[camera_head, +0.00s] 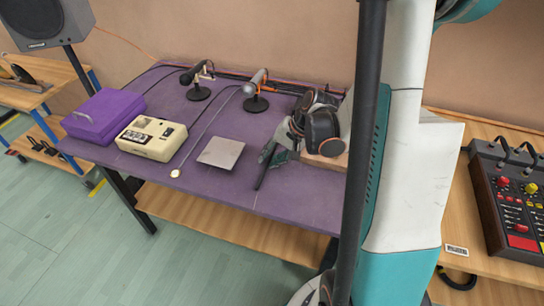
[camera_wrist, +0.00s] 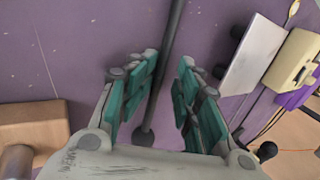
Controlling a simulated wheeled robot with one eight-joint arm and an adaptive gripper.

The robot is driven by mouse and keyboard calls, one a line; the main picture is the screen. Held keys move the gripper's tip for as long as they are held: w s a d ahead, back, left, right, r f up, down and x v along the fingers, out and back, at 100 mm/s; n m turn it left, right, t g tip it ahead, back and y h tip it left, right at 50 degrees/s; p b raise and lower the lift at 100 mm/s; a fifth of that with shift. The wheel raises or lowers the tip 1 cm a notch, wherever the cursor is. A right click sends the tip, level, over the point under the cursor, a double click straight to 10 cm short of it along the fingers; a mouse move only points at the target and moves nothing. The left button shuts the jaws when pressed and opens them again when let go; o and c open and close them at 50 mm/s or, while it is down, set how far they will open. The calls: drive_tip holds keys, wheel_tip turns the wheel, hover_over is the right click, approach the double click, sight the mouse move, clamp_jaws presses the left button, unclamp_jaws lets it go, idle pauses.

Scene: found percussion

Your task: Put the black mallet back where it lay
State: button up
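The black mallet (camera_wrist: 166,70) runs between the two teal finger pads of my gripper (camera_wrist: 168,75) in the wrist view. Its round head (camera_wrist: 143,137) is at the palm side, and its shaft leaves the top edge of the picture. A gap shows between the shaft and the right finger; the left finger is close beside the shaft. My gripper is open. In the head view my gripper (camera_head: 274,155) is low over the purple table, with the dark shaft (camera_head: 262,172) reaching toward the front edge. I cannot tell whether the mallet touches the table.
A grey metal plate (camera_head: 221,152) lies left of my gripper. Further left are a cream box (camera_head: 152,137) and a purple box (camera_head: 100,116). Two microphones (camera_head: 199,90) (camera_head: 256,102) stand behind. A wooden block (camera_head: 331,162) is close on the right. The front table strip is mostly clear.

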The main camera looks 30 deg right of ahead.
drive_tip(key=v, duration=1.2)
drive_tip(key=shift+a, duration=0.1)
